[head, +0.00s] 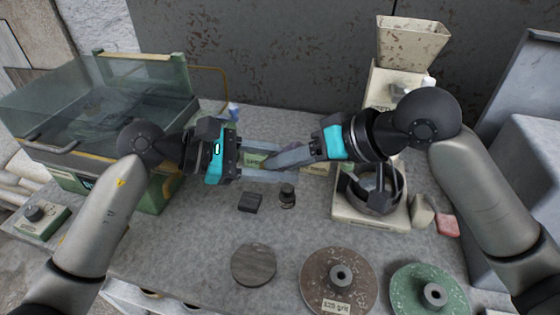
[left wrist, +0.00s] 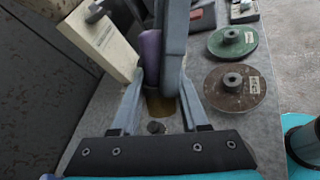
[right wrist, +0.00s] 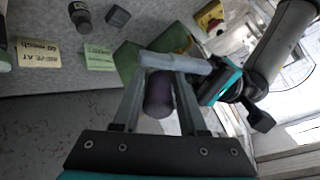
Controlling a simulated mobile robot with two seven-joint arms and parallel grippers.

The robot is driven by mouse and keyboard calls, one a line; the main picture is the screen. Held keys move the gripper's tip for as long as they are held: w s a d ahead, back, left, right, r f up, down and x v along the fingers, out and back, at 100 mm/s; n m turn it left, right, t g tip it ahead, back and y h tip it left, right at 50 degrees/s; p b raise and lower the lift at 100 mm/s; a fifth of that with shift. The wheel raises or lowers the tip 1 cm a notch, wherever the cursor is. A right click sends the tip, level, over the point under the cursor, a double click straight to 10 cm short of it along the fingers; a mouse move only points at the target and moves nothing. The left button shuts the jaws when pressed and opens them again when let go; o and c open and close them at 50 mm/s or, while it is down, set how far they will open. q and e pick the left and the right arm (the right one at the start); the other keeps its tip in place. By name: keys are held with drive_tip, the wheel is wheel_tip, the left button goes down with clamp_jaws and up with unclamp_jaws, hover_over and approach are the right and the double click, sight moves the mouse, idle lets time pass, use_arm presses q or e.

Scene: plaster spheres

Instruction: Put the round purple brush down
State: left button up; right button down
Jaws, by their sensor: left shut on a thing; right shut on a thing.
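The round purple brush shows in the left wrist view as a purple part (left wrist: 150,50) beyond my left fingertips, with an amber-brown part (left wrist: 160,104) between the left fingers. In the right wrist view its dark purple body (right wrist: 158,95) sits between my right fingers. My left gripper (head: 268,160) and right gripper (head: 280,160) meet above the middle of the bench, both shut on the brush. The left gripper's finger crosses just beyond the brush in the right wrist view. In the head view the fingers hide most of the brush.
A black block (head: 250,202) and a small dark weight (head: 287,196) stand in front of the grippers. A glass-sided case (head: 100,110) is left; a machine with a bowl (head: 370,215) is right.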

use_arm(q)
clamp_jaws()
drive_tip(key=o, duration=0.9)
unclamp_jaws()
drive_tip(key=shift+a, duration=0.15)
drive_tip(key=v, duration=1.1)
drive_tip(key=shift+s+a+r, duration=0.15)
drive_tip(key=shift+s+a, duration=0.05)
drive_tip(key=shift+a, duration=0.15)
